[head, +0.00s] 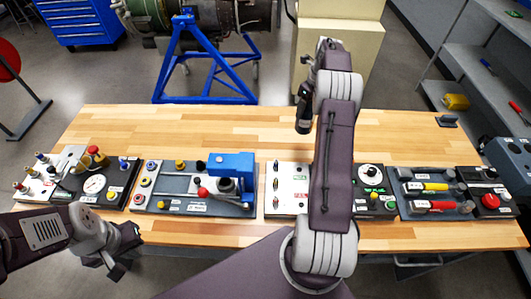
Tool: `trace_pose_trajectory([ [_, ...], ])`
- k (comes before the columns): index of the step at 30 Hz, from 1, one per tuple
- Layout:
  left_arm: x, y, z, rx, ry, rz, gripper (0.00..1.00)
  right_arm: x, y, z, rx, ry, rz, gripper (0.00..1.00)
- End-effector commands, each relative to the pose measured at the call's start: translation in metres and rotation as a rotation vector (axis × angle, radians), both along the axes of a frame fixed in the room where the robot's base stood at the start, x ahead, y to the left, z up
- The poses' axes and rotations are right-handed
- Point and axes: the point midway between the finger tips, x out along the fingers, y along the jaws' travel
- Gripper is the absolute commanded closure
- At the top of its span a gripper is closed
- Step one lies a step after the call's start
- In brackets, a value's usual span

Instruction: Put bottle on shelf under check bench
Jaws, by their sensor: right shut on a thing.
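My right arm reaches out over the wooden check bench (230,125), and its gripper (307,75) is beyond the middle of the top, partly hidden by my own wrist. It is shut on a dark bottle (304,112), which shows just left of the wrist over the back half of the bench. Whether the bottle touches the top I cannot tell. My left gripper (106,266) is low at the bench's front left edge, empty, with its fingers apart. The shelf under the bench is hidden by the bench top.
Several control panels line the bench front, including one with a blue block (232,165) and one with a red button (490,201). Behind stand a blue engine stand (205,75) and a cream cabinet (350,45). Grey shelving (470,65) is at the right. The bench's back left is clear.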

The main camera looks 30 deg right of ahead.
Motion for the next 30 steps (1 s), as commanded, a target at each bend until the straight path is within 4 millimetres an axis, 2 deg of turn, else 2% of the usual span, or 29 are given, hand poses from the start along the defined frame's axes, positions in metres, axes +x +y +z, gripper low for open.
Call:
trace_pose_trajectory([
  [4,0.0,0.0,0.0,0.0,0.0,0.0,1.0,0.0,0.004,-0.002,0.002,0.001,0.001,1.0],
  [8,0.0,0.0,0.002,0.0,0.0,0.0,1.0,0.0,0.023,-0.012,0.002,0.003,0.003,1.0],
  [18,0.0,0.0,0.023,0.0,0.0,0.0,1.0,0.003,0.1,-0.056,0.003,0.004,0.005,1.0],
  [21,0.0,0.0,0.026,0.0,0.0,0.0,1.0,0.004,0.113,-0.065,0.001,0.001,0.002,1.0],
  [27,0.0,0.0,0.027,0.0,0.0,0.0,1.0,0.004,0.117,-0.073,0.001,0.001,-0.001,1.0],
  [30,0.0,0.0,0.037,0.0,0.0,0.0,1.0,0.002,0.118,-0.088,0.002,0.006,-0.001,1.0],
])
